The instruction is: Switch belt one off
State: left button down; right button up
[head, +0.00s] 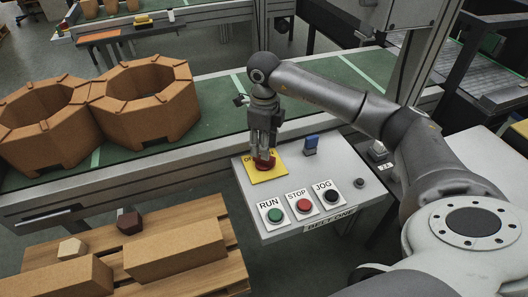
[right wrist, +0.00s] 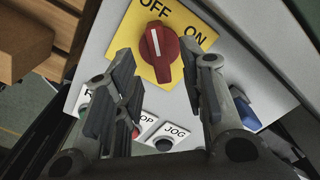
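The control panel (head: 250,207), labelled BELT ONE on its front edge, carries a red rotary knob (head: 264,164) on a yellow plate (head: 269,176). In the right wrist view the knob (right wrist: 161,52) has a white mark at its upper end, pointing toward the word OFF; ON is to the right. My right gripper (head: 264,150) is over the knob, pointing down. In its wrist view the fingers (right wrist: 165,75) are apart, with the knob between and beyond their tips, and gaps on both sides. Contact is not visible. My left gripper is not in view.
Green RUN (head: 275,215), red STOP (head: 304,205) and black JOG (head: 331,196) buttons line the panel front. A blue switch (head: 311,145) stands right of the knob. A wooden pallet (head: 232,262) holds blocks at lower left.

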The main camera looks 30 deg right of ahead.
notch_tip(320, 180, up, 8)
dwell(0.8)
